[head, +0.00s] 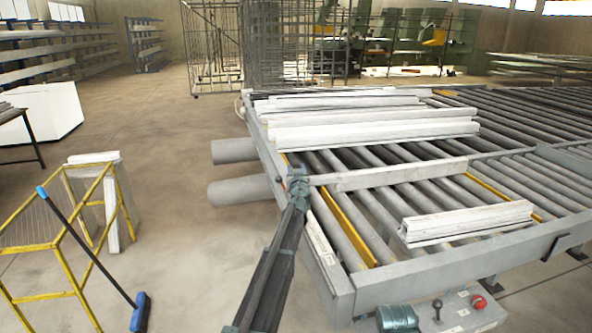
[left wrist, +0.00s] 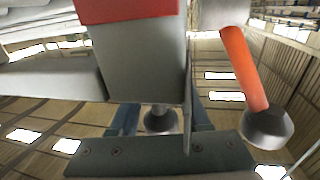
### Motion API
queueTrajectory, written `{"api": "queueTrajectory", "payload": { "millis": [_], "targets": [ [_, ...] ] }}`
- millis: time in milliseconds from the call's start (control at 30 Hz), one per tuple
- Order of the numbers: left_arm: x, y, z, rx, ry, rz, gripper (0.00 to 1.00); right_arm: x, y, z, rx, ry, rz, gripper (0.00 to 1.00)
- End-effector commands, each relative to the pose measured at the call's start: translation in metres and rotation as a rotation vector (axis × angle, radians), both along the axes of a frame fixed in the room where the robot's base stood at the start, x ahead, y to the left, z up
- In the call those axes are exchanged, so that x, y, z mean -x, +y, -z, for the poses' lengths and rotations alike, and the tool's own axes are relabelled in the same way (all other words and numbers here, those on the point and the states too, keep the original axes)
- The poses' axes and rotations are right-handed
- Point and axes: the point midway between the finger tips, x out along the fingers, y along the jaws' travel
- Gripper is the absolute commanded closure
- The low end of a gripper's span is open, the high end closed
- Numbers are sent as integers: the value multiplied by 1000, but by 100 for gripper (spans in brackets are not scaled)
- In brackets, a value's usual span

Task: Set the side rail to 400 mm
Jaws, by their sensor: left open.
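The side rail looks to be the pale grey bar (head: 395,176) lying across the rollers of the bench. My left gripper (head: 297,178) is at the rail's left end, over the bench's left frame edge, and hides the parts there. In the left wrist view the open gripper (left wrist: 163,112) has a round grey knob (left wrist: 160,121) between its fingers; I cannot tell whether they touch it. A grey block with a red top (left wrist: 138,62) stands just beyond. An orange lever (left wrist: 245,70) with a grey round base is at the right. My right gripper is not in view.
White profiles (head: 375,133) lie across the rollers behind the rail, and a shorter one (head: 470,222) lies in front. A pale strip (head: 319,241) runs along the left frame. A control box (head: 455,313) is at the front. A yellow stand (head: 60,240) and a broom (head: 140,312) are left.

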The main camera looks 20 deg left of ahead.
Motion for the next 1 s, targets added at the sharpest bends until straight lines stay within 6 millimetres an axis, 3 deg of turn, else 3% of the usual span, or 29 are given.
{"api": "queueTrajectory", "payload": {
  "millis": [267, 800, 1000],
  "targets": [
    [20, -8, 0, 0, 0, 1, 53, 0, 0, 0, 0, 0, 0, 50],
    [117, -49, 0, 0, 0, 1, 53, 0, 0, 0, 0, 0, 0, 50],
    [127, -53, 0, -1, 0, 0, 53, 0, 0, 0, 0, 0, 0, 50]
  ]
}}
